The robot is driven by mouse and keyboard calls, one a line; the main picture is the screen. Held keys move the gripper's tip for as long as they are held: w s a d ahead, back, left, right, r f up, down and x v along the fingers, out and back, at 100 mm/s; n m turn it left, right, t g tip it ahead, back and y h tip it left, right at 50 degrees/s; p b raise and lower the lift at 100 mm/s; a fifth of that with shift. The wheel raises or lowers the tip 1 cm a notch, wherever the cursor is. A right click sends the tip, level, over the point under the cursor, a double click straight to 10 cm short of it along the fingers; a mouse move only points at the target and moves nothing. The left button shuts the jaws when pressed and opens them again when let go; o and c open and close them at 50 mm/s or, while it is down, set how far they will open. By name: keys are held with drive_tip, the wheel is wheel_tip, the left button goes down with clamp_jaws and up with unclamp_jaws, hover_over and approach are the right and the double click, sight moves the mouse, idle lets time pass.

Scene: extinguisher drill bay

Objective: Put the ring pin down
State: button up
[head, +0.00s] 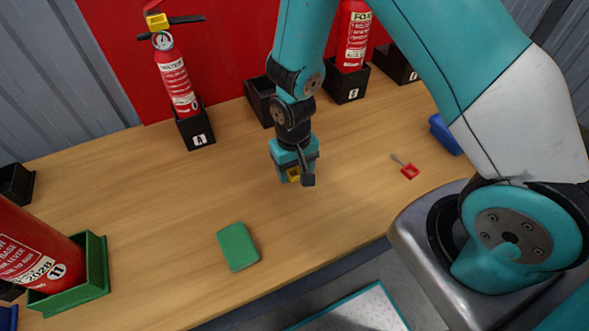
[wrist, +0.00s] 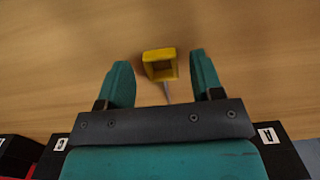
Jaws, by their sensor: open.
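A yellow ring pin (wrist: 160,54) with a thin grey shaft shows in the wrist view between the fingertips of my gripper (wrist: 162,76), with a gap on both sides. My gripper is open, its fingers apart from the pin. In the head view, my gripper (head: 295,175) points down over the middle of the wooden bench, and a bit of the yellow pin (head: 292,176) shows at its fingertips. The pin seems to lie on the bench, but its contact with the wood is hard to see. A second ring pin, red (head: 410,171), lies on the bench to the right.
A green block (head: 238,247) lies toward the front of the bench (head: 150,240). Red extinguishers stand in black holders (head: 196,130) at the back, and one (head: 40,245) in a green holder (head: 97,262) at left. A blue object (head: 445,133) is at right.

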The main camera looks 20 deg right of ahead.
wheel_tip(320, 180, up, 11)
wheel_tip(320, 180, up, 10)
drive_tip(key=n+y, duration=0.2)
hover_over(294, 172)
drive_tip(key=s+a, duration=0.3)
drive_tip(key=s, duration=0.2)
drive_tip(key=s+a+r+n+y, duration=0.1)
drive_tip(key=s+r+n+y, duration=0.1)
drive_tip(key=s+r+n, duration=0.3)
drive_tip(key=s+r, duration=0.4)
drive_tip(key=s, duration=0.2)
drive_tip(key=shift+s+a+t, duration=0.2)
drive_tip(key=shift+t, duration=0.2)
drive_tip(key=shift+r, duration=0.2)
drive_tip(key=shift+r+p, duration=0.85)
drive_tip(key=shift+p, duration=0.05)
